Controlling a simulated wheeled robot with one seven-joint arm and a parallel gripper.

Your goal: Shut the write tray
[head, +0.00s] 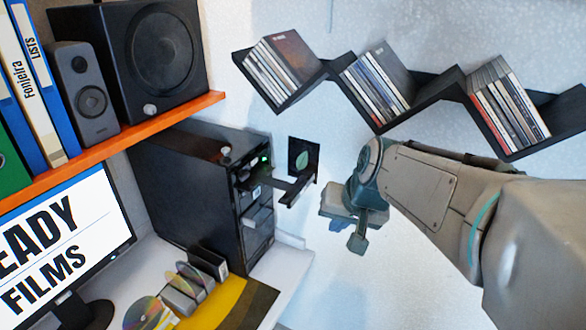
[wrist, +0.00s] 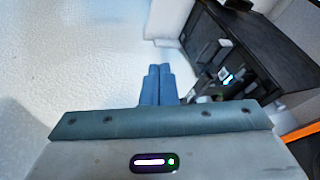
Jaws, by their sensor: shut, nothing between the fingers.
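A black disc tower (head: 190,185) stands on the desk in the head view, with a small green light near the top of its front. A dark tray (head: 290,188) sticks out from the upper front, toward my gripper. Lower drive fronts (head: 258,218) show below it. I cannot read which one is labelled write. My gripper (head: 357,242) is shut and empty, to the right of the tray and apart from it. In the wrist view its blue fingers (wrist: 158,84) are together, with the tower (wrist: 255,50) to their right and its front partly hidden by the gripper body.
A zigzag shelf (head: 425,95) with disc cases hangs on the wall above my arm. A monitor (head: 65,250), loose discs (head: 150,313) and a disc rack (head: 185,290) are on the desk. An orange shelf (head: 130,140) holds speakers. Free room lies below my gripper.

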